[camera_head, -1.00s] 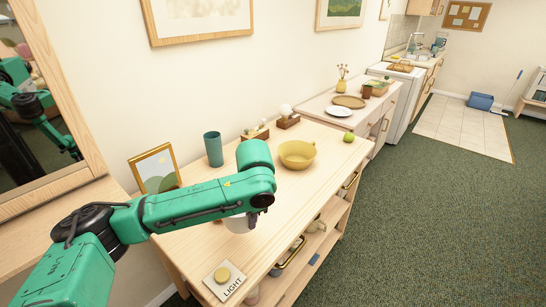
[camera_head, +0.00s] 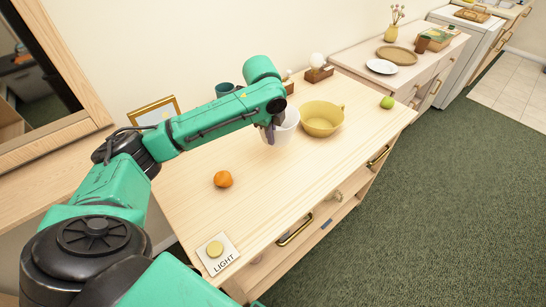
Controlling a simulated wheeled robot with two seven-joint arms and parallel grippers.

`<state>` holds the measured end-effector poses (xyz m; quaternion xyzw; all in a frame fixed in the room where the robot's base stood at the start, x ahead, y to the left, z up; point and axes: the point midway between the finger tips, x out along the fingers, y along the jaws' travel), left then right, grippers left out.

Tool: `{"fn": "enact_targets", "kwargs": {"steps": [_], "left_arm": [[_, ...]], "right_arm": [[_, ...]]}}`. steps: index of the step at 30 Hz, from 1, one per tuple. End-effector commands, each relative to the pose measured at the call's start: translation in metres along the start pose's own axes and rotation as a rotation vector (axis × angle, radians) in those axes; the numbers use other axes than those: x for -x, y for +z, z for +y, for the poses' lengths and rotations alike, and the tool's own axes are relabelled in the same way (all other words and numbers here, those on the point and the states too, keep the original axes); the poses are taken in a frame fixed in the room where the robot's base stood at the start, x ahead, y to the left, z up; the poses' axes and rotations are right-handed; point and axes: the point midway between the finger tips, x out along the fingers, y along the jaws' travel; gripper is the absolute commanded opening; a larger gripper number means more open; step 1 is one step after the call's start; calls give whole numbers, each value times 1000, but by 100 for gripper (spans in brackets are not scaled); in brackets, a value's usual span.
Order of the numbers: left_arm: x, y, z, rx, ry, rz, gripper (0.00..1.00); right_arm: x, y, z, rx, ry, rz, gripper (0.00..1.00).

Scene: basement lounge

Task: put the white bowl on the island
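The white bowl (camera_head: 287,127) is over the light wooden counter (camera_head: 255,202), just left of the yellow bowl (camera_head: 322,117). My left gripper (camera_head: 271,132) reaches it from above and is shut on its near-left rim. The arm and wrist hide part of the bowl. I cannot tell whether its base touches the counter. My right gripper is not in view. I cannot tell for sure which surface is the island.
An orange (camera_head: 223,179), a LIGHT button plate (camera_head: 217,253) and a green fruit (camera_head: 387,102) lie on the counter. A teal cup (camera_head: 225,89) and a gold picture frame (camera_head: 154,112) stand at the back. The counter's middle and front are mostly clear.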

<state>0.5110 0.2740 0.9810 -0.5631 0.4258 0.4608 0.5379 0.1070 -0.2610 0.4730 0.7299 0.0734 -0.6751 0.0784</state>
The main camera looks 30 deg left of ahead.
Motion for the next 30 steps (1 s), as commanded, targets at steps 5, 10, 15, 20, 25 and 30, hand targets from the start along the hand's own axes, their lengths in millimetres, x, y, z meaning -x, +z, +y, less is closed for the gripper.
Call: {"fn": "enact_targets", "kwargs": {"steps": [5, 10, 15, 20, 25, 30], "left_arm": [[-38, 0, 9, 1, 3, -1, 0], [-62, 0, 14, 1, 0, 0, 0], [-92, 0, 21, 1, 3, -2, 0], [-105, 0, 23, 0, -2, -1, 0], [-105, 0, 23, 0, -2, -1, 0], [-108, 0, 24, 0, -1, -1, 30]], "right_arm": [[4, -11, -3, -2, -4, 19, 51], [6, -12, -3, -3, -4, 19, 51], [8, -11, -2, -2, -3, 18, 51], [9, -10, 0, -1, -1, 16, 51], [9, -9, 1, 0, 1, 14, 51], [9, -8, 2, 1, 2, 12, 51]]}}
